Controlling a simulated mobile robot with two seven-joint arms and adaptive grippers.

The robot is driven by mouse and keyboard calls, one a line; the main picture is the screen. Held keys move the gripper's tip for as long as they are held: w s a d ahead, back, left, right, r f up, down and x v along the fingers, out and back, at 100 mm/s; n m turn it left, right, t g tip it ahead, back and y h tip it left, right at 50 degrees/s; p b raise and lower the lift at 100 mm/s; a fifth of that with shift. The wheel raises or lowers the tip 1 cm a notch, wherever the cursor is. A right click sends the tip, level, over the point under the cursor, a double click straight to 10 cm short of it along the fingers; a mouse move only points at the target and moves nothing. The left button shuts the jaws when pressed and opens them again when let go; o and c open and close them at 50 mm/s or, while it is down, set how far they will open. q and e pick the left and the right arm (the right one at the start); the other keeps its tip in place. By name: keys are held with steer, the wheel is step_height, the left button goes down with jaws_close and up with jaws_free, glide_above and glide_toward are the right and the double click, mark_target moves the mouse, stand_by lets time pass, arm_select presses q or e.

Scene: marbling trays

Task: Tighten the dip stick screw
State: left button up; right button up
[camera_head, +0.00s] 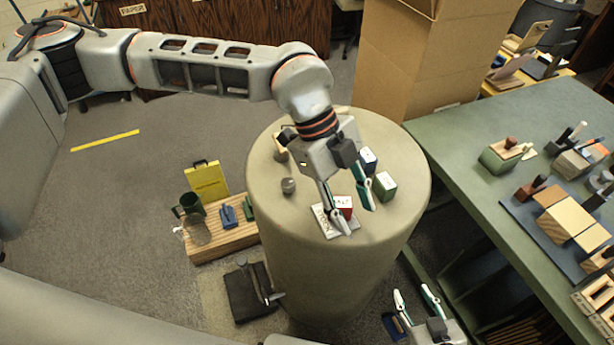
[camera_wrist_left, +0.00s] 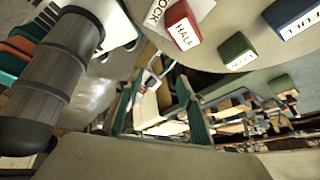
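I cannot make out a dip stick or its screw for certain in either view. A small grey knob-like piece (camera_head: 288,186) sits on the left of the round pedestal top (camera_head: 268,205). My left gripper (camera_head: 352,208) is open above the pedestal's front part, its fingers pointing down on either side of the red block (camera_head: 343,203) as seen from the head. My right gripper (camera_head: 415,291) is open and empty, low at the right of the pedestal.
A white card (camera_head: 326,226), a green block (camera_head: 384,187) and a blue block (camera_head: 368,160) are on the pedestal. A cardboard box (camera_head: 400,60) stands behind. The green table (camera_head: 455,125) at right holds several tools and blocks.

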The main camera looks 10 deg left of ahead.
mark_target(288, 183)
arm_select(q)
steer(key=w+a+n+y, duration=0.1)
steer(key=w+a, duration=0.2)
steer(key=a, duration=0.2)
steer(key=w+a+r+n+t+y, duration=0.1)
steer(key=w+a+n+y, duration=0.1)
steer(key=a, duration=0.3)
steer(key=w+a+n+t+y, duration=0.1)
steer(key=w+a+n+y, duration=0.1)
steer(key=w+a, duration=0.2)
steer(key=shift+a+r, duration=0.15)
steer(key=shift+a, duration=0.3)
steer(key=shift+f+p, duration=0.45)
steer(key=shift+f, duration=3.35)
jaws_close()
